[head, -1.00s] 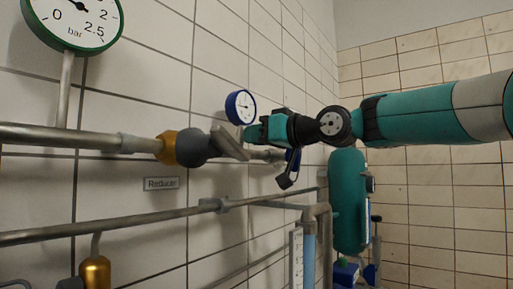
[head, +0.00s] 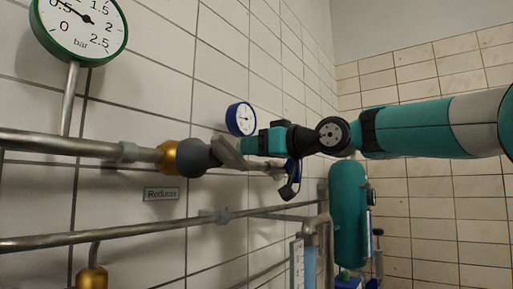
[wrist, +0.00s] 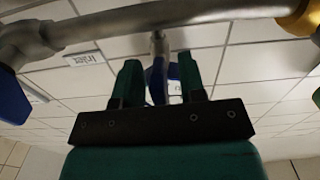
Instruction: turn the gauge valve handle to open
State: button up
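The fingers are apart, with a gap visible on each side of the handle. In the head view, my gripper (head: 250,146) is at the pipe by the wall, just below and right of a small blue-rimmed gauge (head: 241,119). Some blue shows under my wrist there, but my arm hides most of the handle.
A large green-rimmed gauge (head: 82,24) is at upper left. A brass fitting (head: 168,158) and grey reducer (head: 194,157) sit on the main pipe (head: 60,144). A lower pipe (head: 120,230) runs beneath. A teal tank (head: 348,210) stands at right, below my arm.

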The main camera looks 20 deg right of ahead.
jog(key=b+v, duration=0.2)
jog(key=v, duration=1.5)
jog(key=shift+s, duration=0.15)
jog(key=shift+d, duration=0.1)
